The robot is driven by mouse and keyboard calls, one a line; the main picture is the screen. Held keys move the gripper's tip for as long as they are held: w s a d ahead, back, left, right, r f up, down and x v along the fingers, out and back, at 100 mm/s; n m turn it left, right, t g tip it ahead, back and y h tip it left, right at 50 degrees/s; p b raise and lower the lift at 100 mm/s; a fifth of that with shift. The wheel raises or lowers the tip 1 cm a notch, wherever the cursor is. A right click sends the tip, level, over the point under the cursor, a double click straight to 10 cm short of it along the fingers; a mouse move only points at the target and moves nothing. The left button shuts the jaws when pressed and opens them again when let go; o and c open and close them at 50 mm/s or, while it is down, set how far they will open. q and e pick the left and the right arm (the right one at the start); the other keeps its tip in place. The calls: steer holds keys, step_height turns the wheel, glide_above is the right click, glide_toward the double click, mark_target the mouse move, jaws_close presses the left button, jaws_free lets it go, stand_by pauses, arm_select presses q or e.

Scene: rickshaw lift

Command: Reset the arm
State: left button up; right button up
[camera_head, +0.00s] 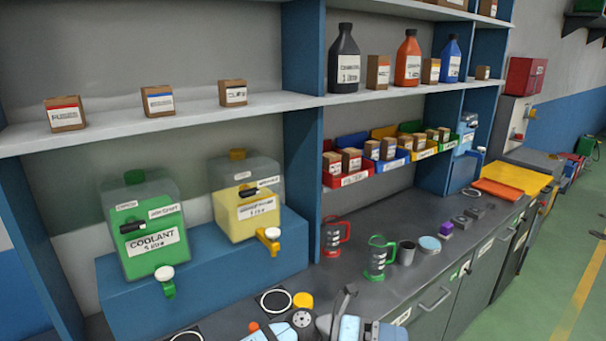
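Pale blue and grey parts (362,328) show at the bottom edge, cut off by the frame, with a dark upright piece (345,298) above them. A smaller pale blue part with a round dark joint (301,319) and an orange patch lies just to their left. These look like parts of my arms, but I cannot tell which arm each belongs to. No gripper fingers can be made out, and nothing is seen held.
Green coolant (147,228) and yellow (245,200) tap containers stand on a blue step (205,268). A red-handled jug (333,238), a green-handled jug (378,258) and a grey cup (406,252) stand on the dark counter (355,284). Boxes and bottles line the shelf (200,107).

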arm_select(q)
steer(key=s+a+f+n+t+y, duration=0.15)
steer(key=a+f+n+t, duration=0.25)
steer(key=a+n+t, duration=0.75)
steer(key=w+a+f+n+t+y, duration=0.1)
steer(key=a+f+n+t+y, duration=0.4)
steer(key=n, duration=1.1)
steer(key=s+a+f+n+g+y, duration=0.1)
steer(key=s+a+f+n+y, duration=0.7)
steer(key=s+a+f+n, duration=0.4)
steer(key=s+a+f+p, duration=0.1)
steer(key=s+a+f, duration=0.2)
steer(key=s+a, duration=0.2)
steer(key=shift+s+a+f+n, duration=0.2)
steer(key=shift+a+n, duration=0.15)
steer(key=shift+a, duration=0.6)
arm_select(e)
steer(key=s+d+f+m+g, duration=0.1)
steer(key=s+d+m, duration=0.3)
steer(key=s+m, duration=0.4)
steer(key=s+d+f+m+g, duration=0.2)
steer(key=s+d+m, duration=0.3)
steer(key=m, duration=0.9)
steer(key=s+f, duration=0.1)
steer(key=s, duration=0.2)
steer(key=shift+s+d+h, duration=0.15)
steer(key=shift+d+h, duration=0.05)
steer(key=shift+h, duration=0.1)
